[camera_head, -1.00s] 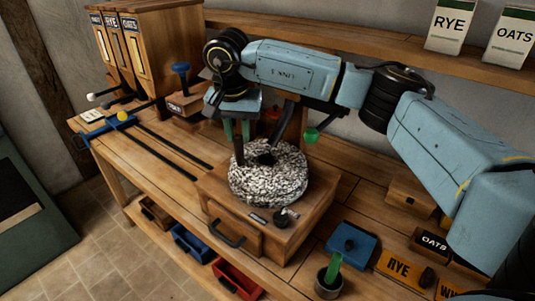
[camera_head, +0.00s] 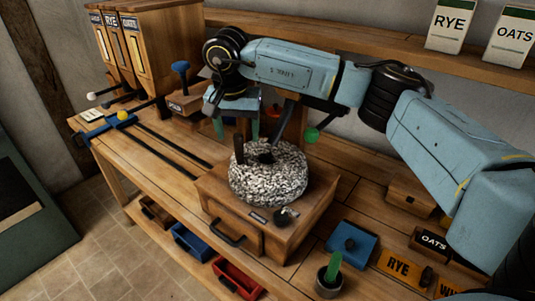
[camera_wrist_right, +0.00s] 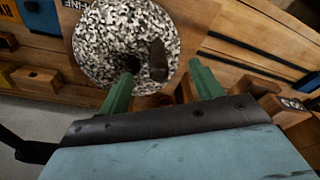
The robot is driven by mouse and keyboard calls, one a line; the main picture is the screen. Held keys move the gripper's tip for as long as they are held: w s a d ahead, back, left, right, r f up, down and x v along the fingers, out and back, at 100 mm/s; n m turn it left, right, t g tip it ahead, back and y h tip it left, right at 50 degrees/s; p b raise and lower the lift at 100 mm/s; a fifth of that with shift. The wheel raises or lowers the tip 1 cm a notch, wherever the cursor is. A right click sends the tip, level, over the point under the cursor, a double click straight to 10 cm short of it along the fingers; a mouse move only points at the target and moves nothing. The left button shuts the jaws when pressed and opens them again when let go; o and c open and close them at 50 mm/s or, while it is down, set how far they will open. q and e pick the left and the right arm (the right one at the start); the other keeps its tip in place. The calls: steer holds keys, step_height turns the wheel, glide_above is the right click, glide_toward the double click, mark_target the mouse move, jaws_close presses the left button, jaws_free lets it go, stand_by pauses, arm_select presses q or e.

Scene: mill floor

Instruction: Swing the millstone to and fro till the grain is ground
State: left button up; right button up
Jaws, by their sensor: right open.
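The speckled black-and-white millstone (camera_head: 270,180) lies flat on a wooden mill box (camera_head: 222,205) with a drawer. A dark upright handle peg (camera_head: 239,152) stands near its rim, and a dark hole shows at its middle. My right gripper (camera_head: 237,137) is open and empty, just above the peg. In the right wrist view the two green fingers (camera_wrist_right: 160,72) are spread apart, with the peg (camera_wrist_right: 158,60) beyond the gap between them and the millstone (camera_wrist_right: 115,40) under it. No grain shows on the stone. My left gripper is not in view.
Wooden grain bins (camera_head: 150,50) stand at the back left. Dark rails (camera_head: 160,150) run along the bench. A blue-lidded box (camera_head: 351,245) and a metal cup (camera_head: 327,283) lie at front right. Red (camera_head: 238,278) and blue (camera_head: 190,242) trays sit below.

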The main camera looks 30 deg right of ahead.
step_height(320, 180, up, 9)
steer(key=p, duration=0.6)
stand_by(0.3)
